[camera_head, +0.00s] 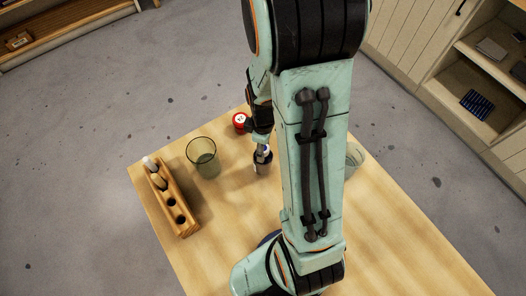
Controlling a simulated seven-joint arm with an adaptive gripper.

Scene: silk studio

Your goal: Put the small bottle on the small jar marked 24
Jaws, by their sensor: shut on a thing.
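My gripper (262,150) points down over the table, partly hidden by my own arm. It is shut on a small dark bottle (262,166) with a pale upper part. The bottle looks upright; I cannot tell whether its base touches the table. A small red jar (240,120) with a white mark on top stands behind and to the left of the gripper, close to it. The mark is too small to read, so I cannot tell whether it says 24.
A greenish glass (203,160) stands left of the bottle. A wooden rack (184,226) with pale tubes is at the table's left edge. Another clear glass (354,157) shows partly behind my arm. The wooden table (410,255) is bare at the front right.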

